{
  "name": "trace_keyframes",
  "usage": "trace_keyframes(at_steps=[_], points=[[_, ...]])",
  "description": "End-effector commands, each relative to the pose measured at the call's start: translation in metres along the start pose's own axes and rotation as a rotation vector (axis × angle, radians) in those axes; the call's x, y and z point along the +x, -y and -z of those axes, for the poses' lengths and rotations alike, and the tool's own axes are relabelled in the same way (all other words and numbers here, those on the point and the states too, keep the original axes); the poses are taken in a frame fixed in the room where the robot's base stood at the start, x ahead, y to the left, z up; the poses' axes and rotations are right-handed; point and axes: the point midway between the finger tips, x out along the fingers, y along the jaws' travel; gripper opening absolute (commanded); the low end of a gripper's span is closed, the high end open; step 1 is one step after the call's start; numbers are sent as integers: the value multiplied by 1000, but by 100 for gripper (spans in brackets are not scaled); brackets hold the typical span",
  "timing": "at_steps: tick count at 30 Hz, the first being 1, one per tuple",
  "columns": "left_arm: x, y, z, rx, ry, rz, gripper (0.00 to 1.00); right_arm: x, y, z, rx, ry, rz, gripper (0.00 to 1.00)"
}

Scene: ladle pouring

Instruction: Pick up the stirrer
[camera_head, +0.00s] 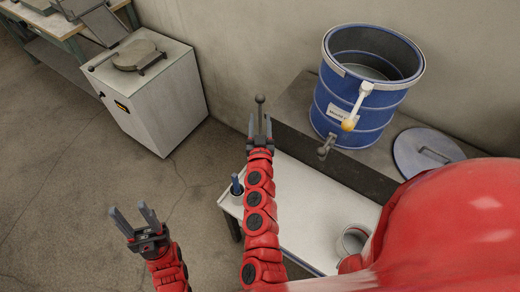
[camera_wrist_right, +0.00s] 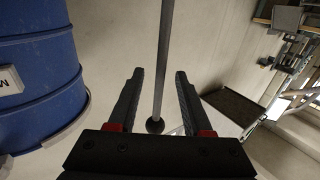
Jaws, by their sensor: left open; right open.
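The stirrer (camera_head: 260,100) shows in the head view as a thin grey rod with a dark ball at its end, at my right gripper's fingertips. In the right wrist view the rod (camera_wrist_right: 164,55) runs down from the top edge between the fingers, with its dark ball near the gripper's palm. My right gripper (camera_head: 260,118) is open, with one finger on each side of the rod. I cannot tell whether either finger touches it. The rest of the rod is hidden in the head view. My left gripper (camera_head: 131,210) is open and empty, over the floor at lower left.
A white table (camera_head: 305,200) holds a blue-topped item (camera_head: 236,187) and metal cup (camera_head: 352,241). A white cabinet (camera_head: 160,105) stands upper left.

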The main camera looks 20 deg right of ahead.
Motion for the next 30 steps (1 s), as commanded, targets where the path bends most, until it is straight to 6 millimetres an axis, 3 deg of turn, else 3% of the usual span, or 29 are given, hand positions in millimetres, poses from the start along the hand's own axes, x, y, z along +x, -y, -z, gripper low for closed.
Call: trace_keyframes(at_steps=[9,19,20,28,30], points=[[17,1,3,0,0,0,50,41,1,2,-2,-3,2,50],[17,1,3,0,0,0,50,49,0,-1,1,0,-1,50],[17,1,3,0,0,0,50,49,0,-1,1,-1,-1,48],[17,1,3,0,0,0,50,48,0,-1,1,0,0,0],[17,1,3,0,0,0,50,48,0,-1,0,0,0,0]])
